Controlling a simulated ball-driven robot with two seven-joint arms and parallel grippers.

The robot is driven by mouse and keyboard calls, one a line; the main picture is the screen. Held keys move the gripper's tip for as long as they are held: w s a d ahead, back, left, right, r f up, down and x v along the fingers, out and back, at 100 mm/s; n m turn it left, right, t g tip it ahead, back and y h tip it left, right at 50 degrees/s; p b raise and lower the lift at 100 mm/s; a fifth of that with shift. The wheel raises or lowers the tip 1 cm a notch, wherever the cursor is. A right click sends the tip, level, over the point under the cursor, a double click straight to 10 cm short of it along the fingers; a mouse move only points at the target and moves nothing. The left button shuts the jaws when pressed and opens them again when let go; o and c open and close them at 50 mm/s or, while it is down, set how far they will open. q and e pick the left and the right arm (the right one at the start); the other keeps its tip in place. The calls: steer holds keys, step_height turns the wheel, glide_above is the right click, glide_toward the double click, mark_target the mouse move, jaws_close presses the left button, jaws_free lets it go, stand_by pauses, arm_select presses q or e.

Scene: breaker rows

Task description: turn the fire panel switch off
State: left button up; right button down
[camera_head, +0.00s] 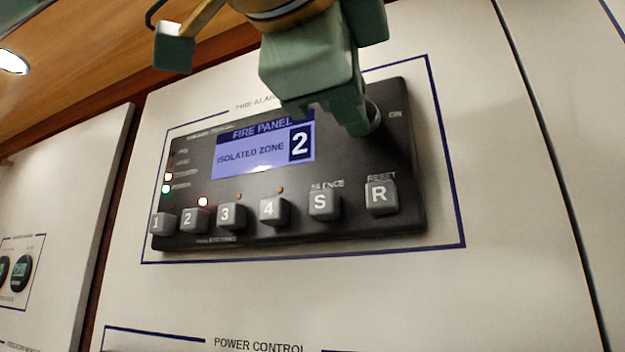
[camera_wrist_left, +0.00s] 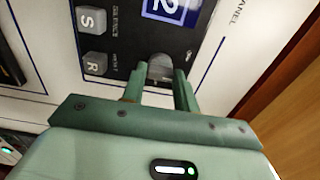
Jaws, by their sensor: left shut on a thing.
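The fire panel (camera_head: 405,150) is a black box on a white wall panel, and its screen (camera_head: 262,148) reads "FIRE PANEL, ISOLATED ZONE 2". Its switch (camera_head: 374,114) is a grey round knob at the upper right beside the "ON" label, mostly hidden by my left gripper (camera_head: 335,112). In the left wrist view the switch (camera_wrist_left: 160,68) sits between the two green fingers of the left gripper (camera_wrist_left: 161,80), which are shut on it. The switch's exact angle is hard to tell. My right gripper is not in view.
Numbered grey buttons run along the panel's bottom, with the S button (camera_head: 323,204) and R button (camera_head: 381,196) below the switch. A red light glows above button 2 (camera_head: 193,218). Another white panel (camera_head: 60,215) stands left. Wood (camera_head: 110,70) shows above.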

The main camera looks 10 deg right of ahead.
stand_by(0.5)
arm_select(q)
steer(key=o, duration=0.8)
steer(key=shift+o, duration=0.8)
steer(key=shift+w+d, duration=0.1)
steer(key=b+v, duration=0.3)
steer(key=v, duration=1.3)
